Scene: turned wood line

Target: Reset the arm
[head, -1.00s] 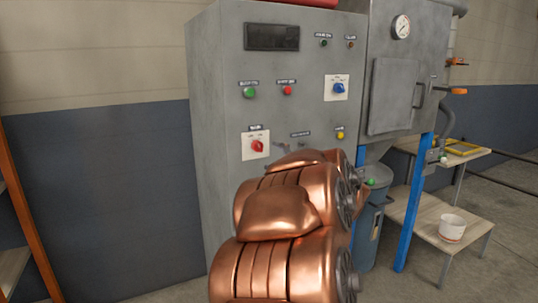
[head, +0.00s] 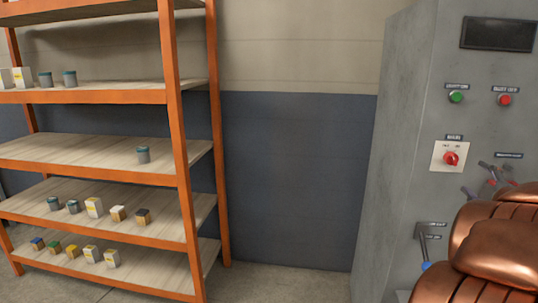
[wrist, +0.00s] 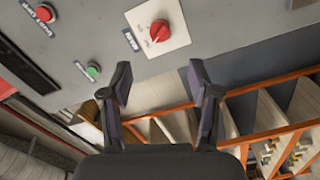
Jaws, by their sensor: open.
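My gripper (wrist: 160,85) is open in the wrist view, its two dark fingers apart with nothing between them. It faces the grey control cabinet (wrist: 205,20), and the gap to the panel is hard to judge. The red rotary switch (wrist: 159,31) on its pale plate lies above the fingertips in that view. My copper-coloured arm is folded in front of the cabinet (head: 400,130) at the right of the head view. It hides the panel's lower right.
The cabinet carries a green button (head: 456,97), a red button (head: 505,99) and a blue-ended lever (head: 423,245). An orange-framed shelf (head: 175,130) with several tins and small boxes stands at left. Bare wall (head: 290,180) and some floor lie between.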

